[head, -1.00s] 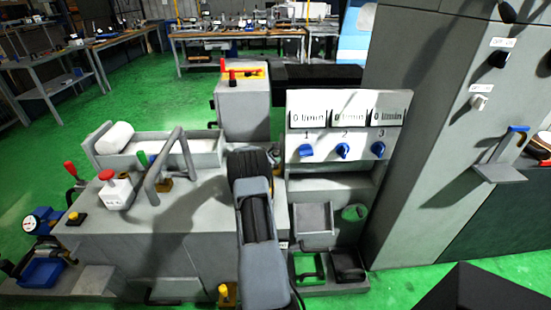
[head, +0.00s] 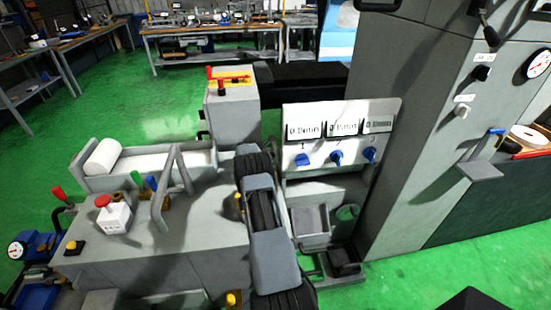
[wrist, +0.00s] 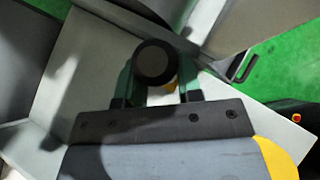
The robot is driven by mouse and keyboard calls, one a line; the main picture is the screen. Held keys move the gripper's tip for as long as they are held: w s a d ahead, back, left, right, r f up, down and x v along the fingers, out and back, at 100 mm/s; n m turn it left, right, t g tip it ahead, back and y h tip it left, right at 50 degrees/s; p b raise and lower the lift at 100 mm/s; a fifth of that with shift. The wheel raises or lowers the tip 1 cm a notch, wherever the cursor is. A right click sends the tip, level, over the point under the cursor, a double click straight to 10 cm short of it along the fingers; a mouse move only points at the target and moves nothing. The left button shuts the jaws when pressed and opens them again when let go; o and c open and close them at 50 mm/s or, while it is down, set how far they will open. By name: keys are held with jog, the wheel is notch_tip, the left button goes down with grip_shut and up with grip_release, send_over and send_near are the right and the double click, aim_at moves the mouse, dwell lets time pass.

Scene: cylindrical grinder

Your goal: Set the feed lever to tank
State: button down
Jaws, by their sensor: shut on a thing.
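In the wrist view my gripper (wrist: 157,80) has its two green fingers on either side of a dark round knob (wrist: 154,62), seen end-on, and is shut on it. I cannot tell from the pictures whether this knob belongs to the feed lever, and no "tank" mark is readable. In the head view my gripper is hidden behind my own arm. Small levers with a green grip (head: 136,178) and a blue grip (head: 151,183) stand on the grey machine (head: 200,225) left of my arm.
A panel (head: 340,112) with three flow displays and blue knobs (head: 336,158) stands right of my arm. A curved grey bar (head: 160,200) rises from the machine on the left. A tall grey cabinet (head: 410,130) stands at right. Green floor lies open behind.

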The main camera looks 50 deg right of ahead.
jog(key=c, duration=0.8)
grip_release()
jog(key=b+v, duration=0.2)
jog(key=v, duration=1.1)
jog(key=shift+w+a+r, duration=0.15)
jog(key=shift+a+r, duration=0.1)
jog(key=shift+a, duration=0.05)
